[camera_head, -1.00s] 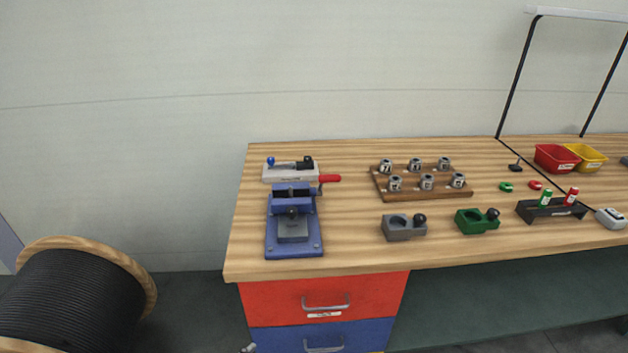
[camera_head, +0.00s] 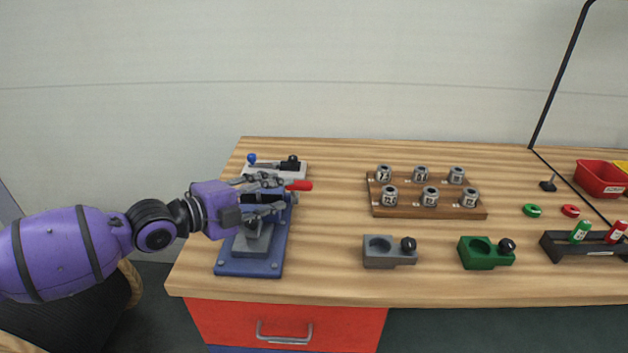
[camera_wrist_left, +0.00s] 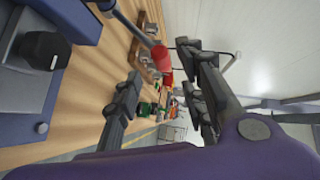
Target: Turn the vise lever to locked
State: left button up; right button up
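The blue vise (camera_head: 252,263) stands at the left end of the wooden workbench, partly hidden behind my left gripper. Its lever has a red handle (camera_head: 299,185) that sticks out to the right. My left gripper (camera_head: 282,194) reaches over the vise from the left, its fingers spread apart, with the red handle just past the fingertips. In the left wrist view the red handle (camera_wrist_left: 161,57) lies between the open fingers, and I cannot tell whether they touch it. The vise body (camera_wrist_left: 25,85) fills the left of that view. My right gripper is not in view.
A pale fixture (camera_head: 293,169) with a blue knob stands behind the vise. A wooden block (camera_head: 425,211) with several numbered metal pieces, a grey holder (camera_head: 385,259) and a green holder (camera_head: 484,260) stand to the right. Bare bench lies between the vise and these.

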aim_at(292, 187)
pick_arm(q)
jog(key=shift+w+d+r, duration=0.1)
jog(key=shift+w+d, duration=0.35)
jog(key=shift+w, duration=0.05)
jog(key=p+x, duration=0.1)
jog(key=x, duration=0.5)
jog(key=shift+w+d, duration=0.1)
grip_shut()
